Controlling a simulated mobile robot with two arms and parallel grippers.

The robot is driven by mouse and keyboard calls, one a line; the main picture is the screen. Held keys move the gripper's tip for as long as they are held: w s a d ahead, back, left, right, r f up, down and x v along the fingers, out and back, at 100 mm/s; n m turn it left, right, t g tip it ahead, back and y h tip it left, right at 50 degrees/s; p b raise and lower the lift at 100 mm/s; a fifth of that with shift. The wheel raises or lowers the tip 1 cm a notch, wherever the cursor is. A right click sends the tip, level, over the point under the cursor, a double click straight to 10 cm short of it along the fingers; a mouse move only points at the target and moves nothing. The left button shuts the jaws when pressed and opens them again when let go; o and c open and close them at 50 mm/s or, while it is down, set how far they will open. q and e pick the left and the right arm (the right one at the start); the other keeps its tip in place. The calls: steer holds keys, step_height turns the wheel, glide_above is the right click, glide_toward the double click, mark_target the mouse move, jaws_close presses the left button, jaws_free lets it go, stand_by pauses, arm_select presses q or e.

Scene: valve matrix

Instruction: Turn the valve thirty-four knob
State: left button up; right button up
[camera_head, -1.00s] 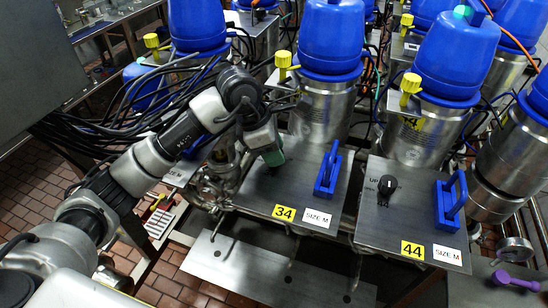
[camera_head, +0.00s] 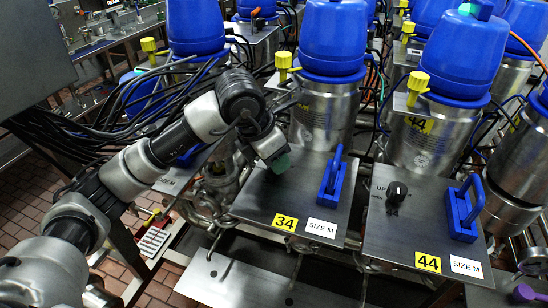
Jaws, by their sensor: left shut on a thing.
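The valve 34 plate (camera_head: 262,197) is a grey metal panel with a yellow "34" label (camera_head: 285,222) at its front edge. My left gripper (camera_head: 279,162) reaches down to the back left part of this plate. The knob's pointer direction cannot be seen. A blue handle (camera_head: 331,188) stands on the same plate to the right of the gripper, apart from it. My right gripper is not in view.
The valve 44 plate (camera_head: 400,235), with a black knob (camera_head: 396,192) and blue handle (camera_head: 463,207), lies to the right. Steel cylinders with blue caps (camera_head: 333,38) stand behind. Black cables (camera_head: 120,105) hang close behind my left arm. Space above the front edges is clear.

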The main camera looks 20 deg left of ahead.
arm_select(q)
steer(key=shift+r, duration=0.1)
steer(key=o, duration=0.9)
steer(key=b+v, duration=0.2)
steer(key=v, duration=0.8)
steer(key=shift+s+a+r+b, duration=0.15)
steer(key=shift+s+r+b, duration=0.05)
steer(key=shift+r+b, duration=0.1)
steer(key=shift+f, duration=0.1)
